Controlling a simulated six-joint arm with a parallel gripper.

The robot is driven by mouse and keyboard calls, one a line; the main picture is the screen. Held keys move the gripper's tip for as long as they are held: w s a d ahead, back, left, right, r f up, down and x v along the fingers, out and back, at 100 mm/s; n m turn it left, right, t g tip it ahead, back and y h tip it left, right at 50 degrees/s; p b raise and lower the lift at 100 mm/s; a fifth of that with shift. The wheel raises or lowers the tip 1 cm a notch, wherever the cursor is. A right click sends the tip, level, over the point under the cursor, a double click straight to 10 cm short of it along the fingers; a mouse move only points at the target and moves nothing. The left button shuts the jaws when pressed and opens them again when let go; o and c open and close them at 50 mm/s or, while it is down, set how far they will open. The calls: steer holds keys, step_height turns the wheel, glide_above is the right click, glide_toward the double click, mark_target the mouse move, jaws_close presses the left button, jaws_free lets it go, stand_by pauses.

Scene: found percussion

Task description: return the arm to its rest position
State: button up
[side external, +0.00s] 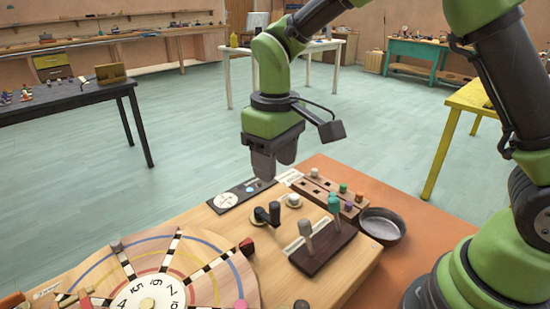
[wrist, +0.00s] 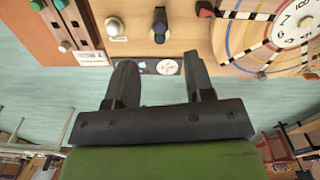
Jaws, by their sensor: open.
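My gripper (side external: 273,168) hangs above the far edge of the wooden board (side external: 205,222), clear of everything on it. In the wrist view my gripper (wrist: 157,85) has its two dark fingers spread apart, with nothing between them. My green and black arm reaches in from the upper right of the side view. A black lever knob (side external: 268,214) stands on the board just below the gripper; it also shows in the wrist view (wrist: 159,24).
A numbered dial wheel (side external: 150,290) fills the board's lower left. Other tables stand farther off; floor lies between.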

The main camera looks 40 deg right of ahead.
steer(key=s+d+r+m+t+y, duration=0.1)
steer(key=s+d+r+m+t, duration=0.2)
steer(key=s+r, duration=0.55)
steer(key=s+d+r+m+t+y, duration=0.1)
steer(key=s+r+m+t, duration=0.2)
steer(key=s, duration=0.6)
steer(key=shift+s+d+r+t, duration=0.3)
steer(key=shift+d+r+t, duration=0.15)
steer(key=shift+t, duration=0.15)
stand_by(0.8)
